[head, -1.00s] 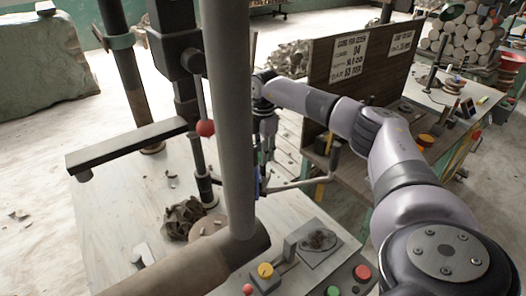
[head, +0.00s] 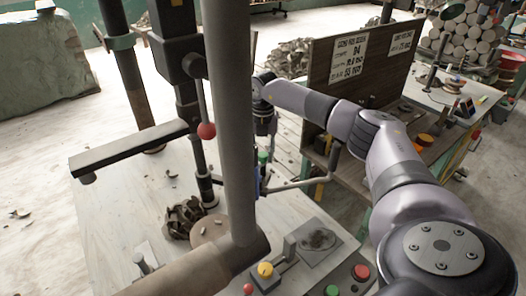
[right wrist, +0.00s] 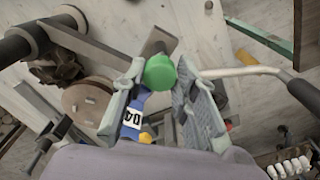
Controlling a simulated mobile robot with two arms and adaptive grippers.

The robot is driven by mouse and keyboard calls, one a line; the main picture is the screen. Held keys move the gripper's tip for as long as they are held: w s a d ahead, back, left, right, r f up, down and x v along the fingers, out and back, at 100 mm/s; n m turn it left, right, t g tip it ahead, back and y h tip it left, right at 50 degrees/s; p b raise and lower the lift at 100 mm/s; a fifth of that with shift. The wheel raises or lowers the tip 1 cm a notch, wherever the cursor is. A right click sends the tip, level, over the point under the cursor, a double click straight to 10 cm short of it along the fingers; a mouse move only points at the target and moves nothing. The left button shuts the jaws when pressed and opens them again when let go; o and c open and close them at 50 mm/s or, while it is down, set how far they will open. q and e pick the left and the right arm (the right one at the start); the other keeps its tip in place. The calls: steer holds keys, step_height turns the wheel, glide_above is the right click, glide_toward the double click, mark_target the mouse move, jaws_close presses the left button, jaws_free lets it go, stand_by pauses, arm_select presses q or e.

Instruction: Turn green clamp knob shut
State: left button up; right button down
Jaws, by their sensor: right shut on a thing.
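The green clamp knob (right wrist: 160,72) sits between the two fingers of my right gripper (right wrist: 162,88) in the right wrist view. The gripper is shut on it, with one finger on each side. In the head view the knob (head: 263,157) shows as a small green spot just below my right gripper (head: 264,138), behind the thick grey post. A blue clamp part with a white number label (right wrist: 132,122) lies below the knob in the wrist view. Much of the clamp is hidden by the post and the fingers. My left gripper is out of view.
The thick grey post (head: 228,130) stands close beside my right gripper. A red-ball lever (head: 206,131) hangs left of it. A bent bar with a dark grip (head: 310,180) reaches out right. A control box (head: 265,270) and brown clay scraps (head: 184,217) are on the table.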

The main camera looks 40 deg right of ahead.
mark_target(263, 154)
steer(key=n, duration=0.5)
steer(key=shift+r+n, duration=0.1)
steer(key=shift+n, duration=0.3)
steer(key=shift+w, duration=0.1)
stand_by(0.3)
steer(key=c, duration=1.3)
jaws_free()
steer(key=shift+r, duration=0.15)
step_height(263, 154, up, 12)
steer(key=shift+f, duration=0.2)
